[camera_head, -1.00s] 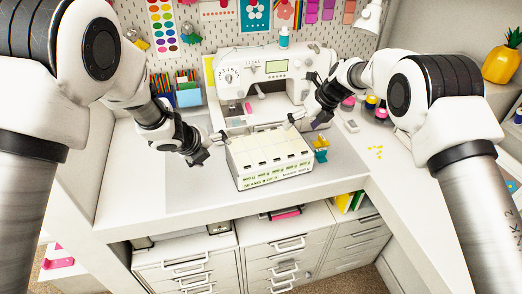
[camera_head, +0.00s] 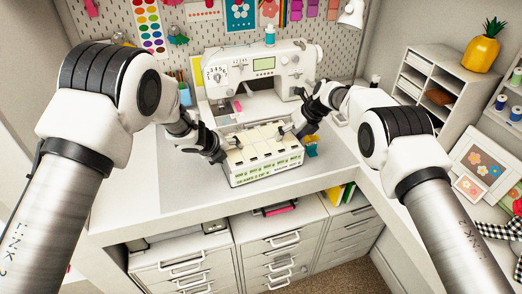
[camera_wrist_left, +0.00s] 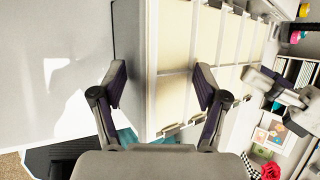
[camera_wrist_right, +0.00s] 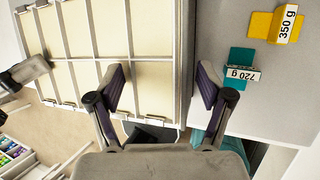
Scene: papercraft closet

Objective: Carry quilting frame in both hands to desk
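A white box-like frame with cream panels on top and green print on its front, which I take for the quilting frame (camera_head: 265,170), lies flat on the white desk (camera_head: 190,190) in front of the sewing machine. Its panels also show in the left wrist view (camera_wrist_left: 180,95) and the right wrist view (camera_wrist_right: 130,85). My left gripper (camera_head: 230,147) is at its left end, open, with one finger outside the edge and one over the panels. My right gripper (camera_head: 290,130) is open at its right end, likewise straddling the edge. Finger contact is unclear.
The sewing machine (camera_head: 262,85) stands close behind. Teal (camera_wrist_right: 240,67) and yellow (camera_wrist_right: 280,25) weights sit just right of the frame. Drawers (camera_head: 280,250) stand below the desk. Flower pictures (camera_head: 483,155) and a cubby shelf (camera_head: 428,90) are at right. The desk's left part is clear.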

